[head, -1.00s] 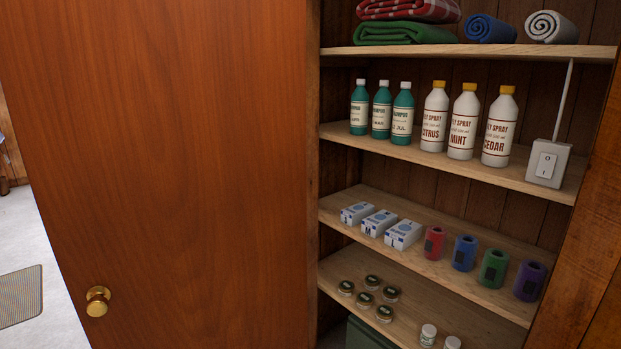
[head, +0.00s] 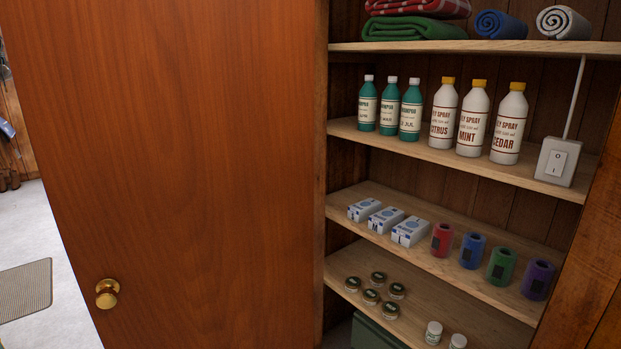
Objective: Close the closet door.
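The closet door (head: 190,160) is a reddish-brown wooden panel that fills the left half of the head view. It stands open, with its hinge side beside the left edge of the closet opening. A round brass knob (head: 107,293) sits low near the door's left, free edge. The closet (head: 460,180) is open to view on the right, with its shelves exposed. Neither of my grippers is in view.
The closet shelves (head: 400,127) hold bottles, boxes, colored rolls, small jars and folded or rolled cloths. A white switch box (head: 558,161) stands at the right of one shelf. Left of the door are pale floor (head: 40,225) and a mat (head: 25,290).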

